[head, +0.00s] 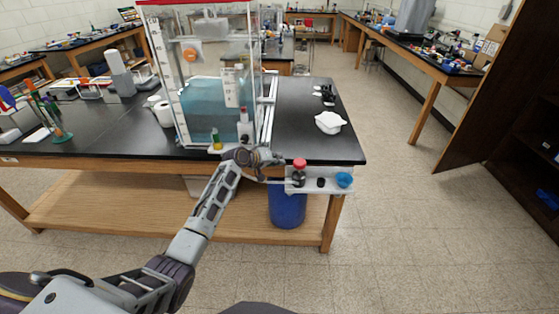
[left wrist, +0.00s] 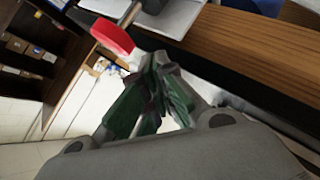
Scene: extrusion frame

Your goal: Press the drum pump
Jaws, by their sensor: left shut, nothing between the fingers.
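The drum pump's red round knob (head: 299,163) stands on a white bracket (head: 308,188) at the front right corner of the black-topped bench. A blue drum (head: 287,208) is below it, under the bench top. My left gripper (head: 276,160) is at the bench edge, just left of the red knob. In the left wrist view its dark green fingers (left wrist: 158,62) are closed together with nothing between them. My right gripper is not in view.
A black knob (head: 320,183) and a blue cup (head: 344,180) sit on the bracket right of the red knob. A tall clear tank (head: 205,110) with bluish water stands behind my left wrist. A white lump (head: 330,122) lies on the bench. The floor right of the bench is clear.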

